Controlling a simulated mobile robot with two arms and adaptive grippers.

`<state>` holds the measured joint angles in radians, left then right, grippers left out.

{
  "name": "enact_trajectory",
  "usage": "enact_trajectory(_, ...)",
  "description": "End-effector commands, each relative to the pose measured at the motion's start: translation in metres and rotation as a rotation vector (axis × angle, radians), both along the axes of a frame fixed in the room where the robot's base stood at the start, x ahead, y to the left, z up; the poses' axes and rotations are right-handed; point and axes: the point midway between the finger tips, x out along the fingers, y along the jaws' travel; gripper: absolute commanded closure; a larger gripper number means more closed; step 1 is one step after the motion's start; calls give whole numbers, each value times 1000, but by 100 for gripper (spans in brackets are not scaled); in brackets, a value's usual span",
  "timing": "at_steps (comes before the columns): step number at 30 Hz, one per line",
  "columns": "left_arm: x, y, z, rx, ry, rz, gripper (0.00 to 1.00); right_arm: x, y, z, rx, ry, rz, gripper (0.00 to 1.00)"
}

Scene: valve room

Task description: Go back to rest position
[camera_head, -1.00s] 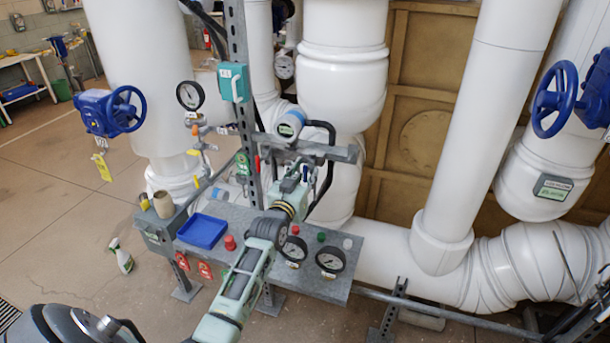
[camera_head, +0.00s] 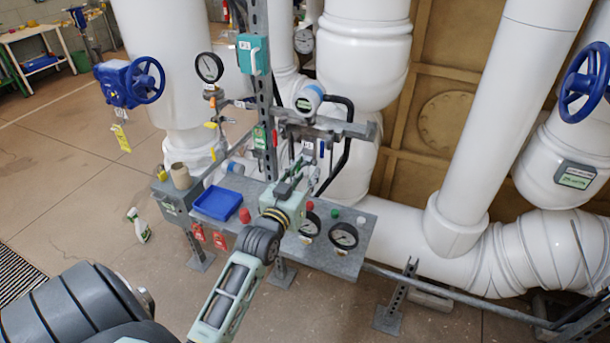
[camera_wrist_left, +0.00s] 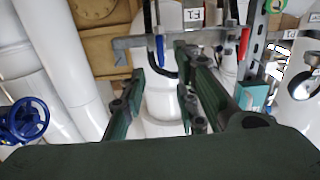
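My left gripper (camera_head: 292,172) is near the middle of the head view, in front of the grey bench (camera_head: 365,262) and the pipework behind it. Its arm rises from the bottom left with a dark, ribbed link. In the left wrist view, the two dark green fingers of this gripper (camera_wrist_left: 165,85) stand apart with nothing between them. White pipe shows through the gap. A grey bracket with a red-handled (camera_wrist_left: 244,43) and a blue-handled valve (camera_wrist_left: 160,50) lies beyond the fingertips. My right gripper is not in view.
The bench carries a blue tray (camera_head: 217,203), a brown roll (camera_head: 180,176) and gauges (camera_head: 343,236). A teal box (camera_head: 253,54) is on the upright post. Blue handwheels (camera_head: 146,80) stand left and right (camera_head: 584,83). A spray bottle (camera_head: 139,225) stands on open floor.

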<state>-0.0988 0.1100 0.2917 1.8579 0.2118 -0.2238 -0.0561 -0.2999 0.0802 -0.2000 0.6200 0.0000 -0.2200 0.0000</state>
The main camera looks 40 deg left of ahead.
Motion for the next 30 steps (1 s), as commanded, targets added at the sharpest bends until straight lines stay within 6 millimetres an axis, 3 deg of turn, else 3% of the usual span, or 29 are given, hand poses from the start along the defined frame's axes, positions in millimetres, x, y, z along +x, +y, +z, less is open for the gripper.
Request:
enact_trajectory(17, -2, 0, 0, 1, 1, 0, 72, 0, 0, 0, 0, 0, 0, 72)
enact_trajectory(20, -2, -3, -14, -3, 22, -3, 72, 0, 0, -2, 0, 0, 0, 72)
enact_trajectory(23, -2, -10, -54, -15, 88, -16, 72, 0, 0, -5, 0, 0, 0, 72)
enact_trajectory(26, -7, -24, -119, -32, 196, -37, 72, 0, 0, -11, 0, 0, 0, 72)
enact_trajectory(30, -30, -49, -223, -50, 376, -74, 72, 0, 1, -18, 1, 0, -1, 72)
